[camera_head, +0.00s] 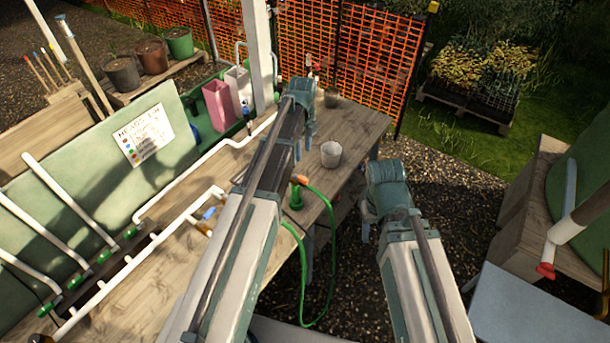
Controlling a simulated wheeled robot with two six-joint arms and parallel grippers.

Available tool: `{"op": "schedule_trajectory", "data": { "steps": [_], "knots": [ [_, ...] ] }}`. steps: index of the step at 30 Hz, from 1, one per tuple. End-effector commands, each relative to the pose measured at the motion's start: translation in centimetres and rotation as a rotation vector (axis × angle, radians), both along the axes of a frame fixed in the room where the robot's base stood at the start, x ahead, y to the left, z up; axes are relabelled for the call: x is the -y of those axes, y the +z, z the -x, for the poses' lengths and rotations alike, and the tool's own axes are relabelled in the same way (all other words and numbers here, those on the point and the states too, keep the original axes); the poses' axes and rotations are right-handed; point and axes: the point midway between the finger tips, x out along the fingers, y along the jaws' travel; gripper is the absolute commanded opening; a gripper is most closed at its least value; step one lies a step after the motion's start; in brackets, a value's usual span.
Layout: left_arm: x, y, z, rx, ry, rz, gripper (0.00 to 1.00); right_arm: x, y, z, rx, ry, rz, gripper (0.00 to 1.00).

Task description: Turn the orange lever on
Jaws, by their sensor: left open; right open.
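A small orange piece (300,180) sits at the top of a green hose (327,205) on the wooden table (345,125). It may be the orange lever, but it is too small to tell its shape or position. My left gripper (298,151) is over the table, just beyond the orange piece in the picture; its fingers are mostly hidden by my arm. It is open. My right gripper (365,234) is open and points down beside the table's right edge, apart from the orange piece. Neither holds anything visible.
A grey cup (331,154) stands right of my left gripper. White pipes (160,240) with a blue handle (209,213) run along the table's left. A green board (90,190) stands behind them. Orange mesh fence (375,50) closes the back. The hose hangs over the front edge.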

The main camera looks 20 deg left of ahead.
Motion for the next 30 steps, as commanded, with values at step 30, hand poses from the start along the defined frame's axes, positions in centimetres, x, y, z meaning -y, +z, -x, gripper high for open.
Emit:
{"op": "schedule_trajectory", "data": {
  "steps": [30],
  "knots": [
    [0.0, -12.8, 0.0, 0.000, 0.001, 0.000, 0.53, 0.0, -12.8, -0.1, 0.004, 0.019, 0.001, 0.50]
  ]
}}
